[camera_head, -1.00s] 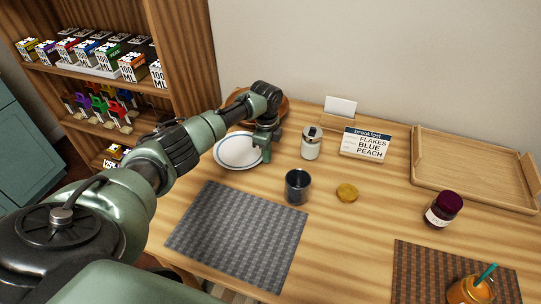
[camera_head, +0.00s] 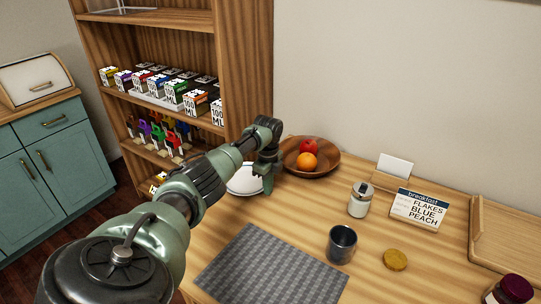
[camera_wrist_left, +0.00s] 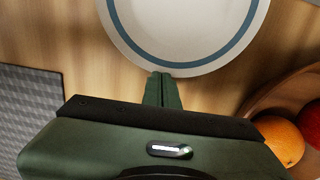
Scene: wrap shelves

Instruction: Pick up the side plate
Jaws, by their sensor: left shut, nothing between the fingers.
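The side plate (camera_head: 243,180) is white with a blue ring and lies flat on the wooden table. In the head view my left arm hides part of it. In the left wrist view the plate (camera_wrist_left: 185,25) fills the top middle, cut off by the frame edge. My left gripper (camera_head: 266,188) is at the plate's right edge, pointing down. In the wrist view its closed fingers (camera_wrist_left: 162,88) are at the plate's near rim, with nothing seen between them. I cannot tell whether they touch the rim. My right gripper is not in view.
A wooden bowl (camera_head: 323,170) with an apple and an orange (camera_head: 308,161) stands close beside the gripper. A grey placemat (camera_head: 270,268), a dark cup (camera_head: 341,244), a jar (camera_head: 360,200) and a breakfast sign (camera_head: 417,209) are on the table. A shelf (camera_head: 245,70) stands behind the plate.

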